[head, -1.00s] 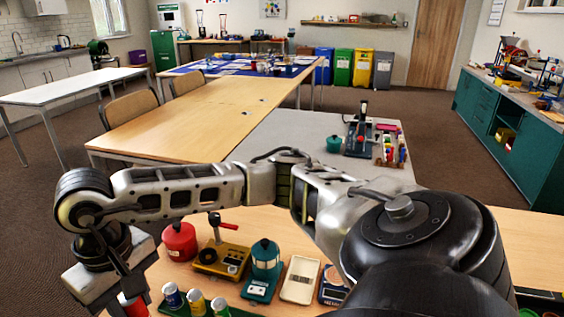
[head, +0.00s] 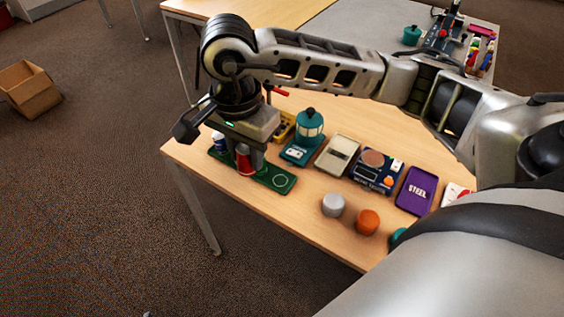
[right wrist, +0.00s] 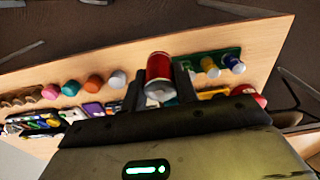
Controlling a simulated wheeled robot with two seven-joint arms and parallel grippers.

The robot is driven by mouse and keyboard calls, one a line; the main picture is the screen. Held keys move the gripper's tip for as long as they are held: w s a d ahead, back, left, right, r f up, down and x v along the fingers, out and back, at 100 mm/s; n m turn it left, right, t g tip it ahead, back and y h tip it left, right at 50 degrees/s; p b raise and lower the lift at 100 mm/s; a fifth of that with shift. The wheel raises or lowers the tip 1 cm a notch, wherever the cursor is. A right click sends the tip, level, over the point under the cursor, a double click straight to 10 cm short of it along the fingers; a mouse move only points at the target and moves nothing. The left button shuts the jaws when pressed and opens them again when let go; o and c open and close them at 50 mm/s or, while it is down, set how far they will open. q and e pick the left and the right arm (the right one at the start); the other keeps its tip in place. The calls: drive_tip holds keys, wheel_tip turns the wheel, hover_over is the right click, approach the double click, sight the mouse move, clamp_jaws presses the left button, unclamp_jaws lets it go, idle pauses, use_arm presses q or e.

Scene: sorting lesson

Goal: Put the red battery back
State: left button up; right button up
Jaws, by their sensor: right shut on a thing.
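The red battery (head: 245,162) is upright between the fingers of my right gripper (head: 246,152), which is shut on it. It also shows in the right wrist view (right wrist: 159,68). In the head view it overlaps the green battery tray (head: 268,182), left of an empty ring-marked spot; I cannot tell whether it touches the tray. A blue-and-white battery (head: 219,141) stands at the tray's left part. The right wrist view shows a yellow battery (right wrist: 209,67) and a blue one (right wrist: 233,63) on the tray. My gripper hides part of the tray in the head view. My left gripper is not in view.
Behind the tray are a teal lantern-like device (head: 308,130), a cream device (head: 338,155), a blue scale (head: 377,170) and a purple STEEL tray (head: 416,191). Grey (head: 333,204) and orange (head: 368,222) cylinders stand to the right. The table's front edge is close.

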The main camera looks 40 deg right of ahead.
drive_tip(key=m, duration=0.4)
drive_tip(key=a+m, duration=0.1)
drive_tip(key=m, duration=0.1)
drive_tip(key=shift+s+f, duration=0.2)
drive_tip(key=shift+f, duration=0.05)
drive_tip(key=m, duration=0.4)
drive_tip(key=a+m, duration=0.1)
drive_tip(key=m, duration=0.1)
drive_tip(key=shift+s+f+g, duration=0.15)
drive_tip(key=shift+f+g, duration=0.1)
drive_tip(key=shift+g, duration=0.05)
drive_tip(key=w+d+f+m, duration=0.1)
drive_tip(key=d+f+m, duration=0.2)
drive_tip(key=m, duration=0.1)
drive_tip(key=w+d+f+m+b, duration=0.1)
drive_tip(key=d+f+m, duration=0.2)
drive_tip(key=m, duration=0.2)
drive_tip(key=w+d+f+m, duration=0.1)
drive_tip(key=d+f+m, duration=0.2)
drive_tip(key=d+m, duration=0.1)
drive_tip(key=shift+w+m+g+y+b, duration=0.3)
drive_tip(key=shift+m+g+b, duration=0.1)
drive_tip(key=shift+w+d+f, duration=0.25)
drive_tip(key=shift+d+f, duration=0.25)
drive_tip(key=shift+f, duration=0.25)
drive_tip(key=shift+d+f, duration=0.15)
drive_tip(key=shift+f, duration=1.5)
